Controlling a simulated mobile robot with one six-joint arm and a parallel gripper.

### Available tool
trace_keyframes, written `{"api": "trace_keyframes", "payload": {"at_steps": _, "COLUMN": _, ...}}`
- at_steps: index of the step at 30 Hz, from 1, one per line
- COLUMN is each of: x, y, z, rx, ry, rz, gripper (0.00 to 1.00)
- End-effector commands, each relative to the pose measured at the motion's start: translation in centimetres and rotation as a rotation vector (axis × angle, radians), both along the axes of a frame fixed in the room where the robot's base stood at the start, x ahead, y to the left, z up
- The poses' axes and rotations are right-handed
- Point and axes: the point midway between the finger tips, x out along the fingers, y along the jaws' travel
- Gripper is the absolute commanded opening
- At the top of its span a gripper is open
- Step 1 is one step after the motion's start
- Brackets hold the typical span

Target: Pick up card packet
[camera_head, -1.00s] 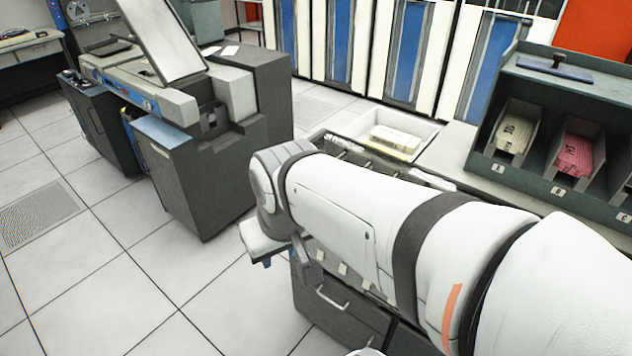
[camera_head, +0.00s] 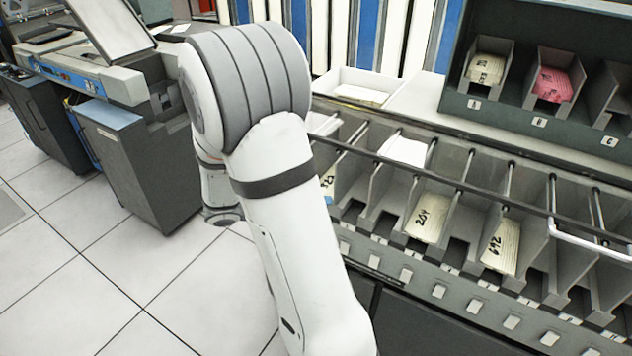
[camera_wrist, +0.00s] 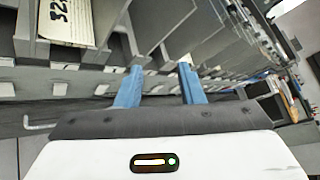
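Several card packets lie in the slots of a grey sorter rack. In the head view one is marked 204 (camera_head: 428,217), another reads about 692 (camera_head: 502,246), and a third (camera_head: 327,182) is partly hidden behind my arm. In the wrist view a cream packet marked 322 or similar (camera_wrist: 68,20) lies in a slot at upper left. My gripper (camera_wrist: 160,84) shows there with two blue fingers apart and nothing between them, in front of the rack and right of that packet. In the head view my arm hides the gripper.
A rack with lettered bins (camera_head: 540,95) holds a cream packet (camera_head: 487,68) in A and a pink packet (camera_head: 553,84) in B. A white tray (camera_head: 385,83) stands behind the sorter rack (camera_head: 400,275). Dark rails cross above the slots.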

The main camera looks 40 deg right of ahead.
Motion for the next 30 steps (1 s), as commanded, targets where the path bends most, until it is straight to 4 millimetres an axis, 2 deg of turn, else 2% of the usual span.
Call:
{"api": "trace_keyframes", "payload": {"at_steps": 1, "x": 1.4, "y": -0.7, "z": -3.2, "rx": -0.041, "ry": 0.14, "rz": 0.08, "gripper": 0.35}}
{"api": "trace_keyframes", "payload": {"at_steps": 3, "x": 3.3, "y": -1.4, "z": -5.4, "rx": -0.101, "ry": 0.315, "rz": 0.185, "gripper": 0.35}}
{"api": "trace_keyframes", "payload": {"at_steps": 6, "x": 5.8, "y": -1.9, "z": -8.2, "rx": -0.173, "ry": 0.523, "rz": 0.305, "gripper": 0.35}}
{"api": "trace_keyframes", "payload": {"at_steps": 10, "x": 7.9, "y": -2.0, "z": -10.7, "rx": -0.242, "ry": 0.701, "rz": 0.405, "gripper": 0.35}}
{"api": "trace_keyframes", "payload": {"at_steps": 16, "x": 9.1, "y": -2.8, "z": -11.8, "rx": -0.281, "ry": 0.794, "rz": 0.455, "gripper": 0.35}}
{"api": "trace_keyframes", "payload": {"at_steps": 23, "x": 9.4, "y": -5.4, "z": -11.8, "rx": -0.281, "ry": 0.794, "rz": 0.455, "gripper": 0.35}}
{"api": "trace_keyframes", "payload": {"at_steps": 30, "x": 9.8, "y": -8.9, "z": -11.9, "rx": -0.28, "ry": 0.792, "rz": 0.455, "gripper": 0.35}}
